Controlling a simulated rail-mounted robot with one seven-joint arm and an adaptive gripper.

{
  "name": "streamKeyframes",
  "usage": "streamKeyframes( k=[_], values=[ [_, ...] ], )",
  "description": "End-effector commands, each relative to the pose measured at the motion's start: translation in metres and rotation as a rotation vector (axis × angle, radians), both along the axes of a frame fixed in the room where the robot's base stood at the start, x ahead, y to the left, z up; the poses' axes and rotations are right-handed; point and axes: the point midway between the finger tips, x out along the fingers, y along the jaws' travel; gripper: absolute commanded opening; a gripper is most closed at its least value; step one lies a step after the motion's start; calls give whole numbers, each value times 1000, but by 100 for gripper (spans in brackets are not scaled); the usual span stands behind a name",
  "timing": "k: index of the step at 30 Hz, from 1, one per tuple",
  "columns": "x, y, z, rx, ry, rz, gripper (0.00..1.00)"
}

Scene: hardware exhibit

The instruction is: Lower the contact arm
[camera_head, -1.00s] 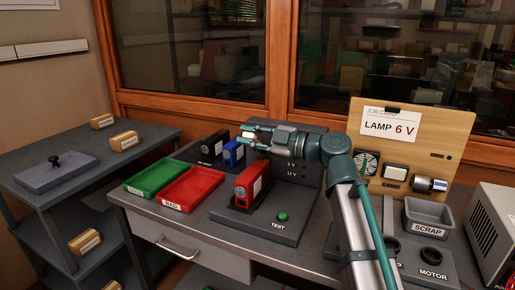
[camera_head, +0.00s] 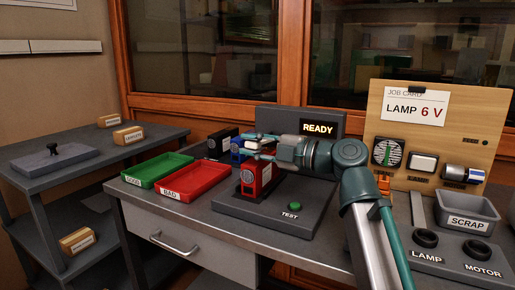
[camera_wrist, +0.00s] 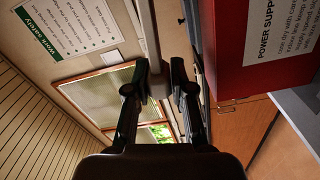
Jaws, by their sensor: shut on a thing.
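The test stand has a dark grey base (camera_head: 270,213), a back panel (camera_head: 278,118) with a lit READY sign (camera_head: 318,129), and a green TEST button (camera_head: 294,206). A red block (camera_head: 266,172) stands upright on the base. My gripper (camera_head: 256,148) is just above the red block, pointing left. In the wrist view, my gripper (camera_wrist: 160,88) is shut on a grey bar (camera_wrist: 147,30) that runs between its fingers, apparently the contact arm. The head view hides most of that arm behind my gripper. The red block, labelled POWER SUPPLY, fills the right of the wrist view (camera_wrist: 228,75).
A green tray (camera_head: 126,181) and a red tray (camera_head: 160,191) lie left of the stand. A blue block (camera_head: 237,150) and a black block (camera_head: 219,143) stand behind them. A job card board (camera_head: 470,115) and a SCRAP bin (camera_head: 467,207) are at right.

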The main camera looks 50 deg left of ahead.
Motion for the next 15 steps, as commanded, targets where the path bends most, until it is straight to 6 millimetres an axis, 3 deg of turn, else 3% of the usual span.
streamKeyframes(
  k=[14,15],
  values=[
    [-1,0,-5,-8,5,1,0],
    [-1,0,-5,-8,5,1,24]
  ],
)
